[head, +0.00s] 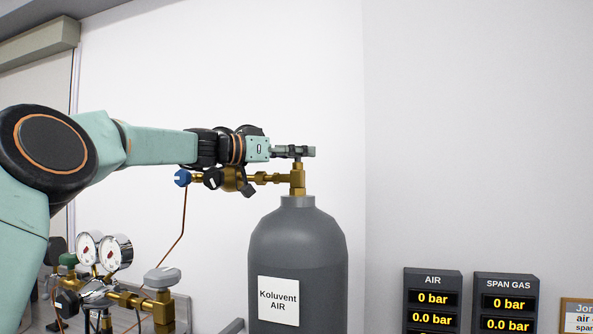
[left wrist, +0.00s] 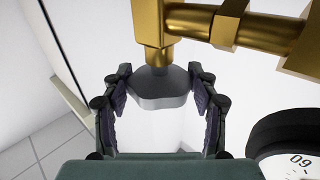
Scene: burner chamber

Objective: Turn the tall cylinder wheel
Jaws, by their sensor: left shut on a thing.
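The tall grey cylinder (head: 298,245) stands upright in the middle of the head view, labelled "Koluvent AIR". A brass valve (head: 298,180) sits on its top, with a small grey wheel above it, mostly hidden by my fingers. In the left wrist view, the lobed grey wheel (left wrist: 162,92) shows on its stem against the brass valve (left wrist: 150,30). My left gripper (head: 298,151) reaches in from the left at wheel height. Its two fingers (left wrist: 160,80) lie on opposite sides of the wheel, shut on it. My right gripper is out of view.
A brass regulator with a blue knob (head: 182,177) runs left from the valve, just below my gripper. Two gauges (head: 103,250) and another grey wheel (head: 162,278) are at lower left. The AIR display (head: 432,298) and SPAN GAS display (head: 505,302) show 0 bar.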

